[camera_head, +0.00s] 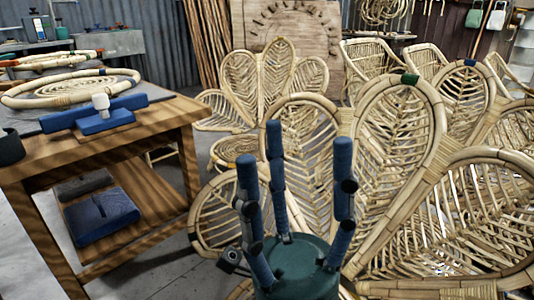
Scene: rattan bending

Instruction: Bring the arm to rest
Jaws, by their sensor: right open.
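My right gripper (295,155) stands in the lower middle of the head view, with a dark green palm and blue jointed fingers pointing up. The fingers are spread apart and nothing shows between them, so it is open and empty. Behind it is a large rattan chair (398,120) with petal-shaped back panels. The gripper hides part of the chair, and I cannot tell whether they touch. My left gripper does not show.
A wooden workbench (160,130) stands at the left, with a blue tool (95,113) and a round rattan piece (70,88) on top. More rattan chairs (270,80) fill the back and right. Some grey floor shows beside the bench.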

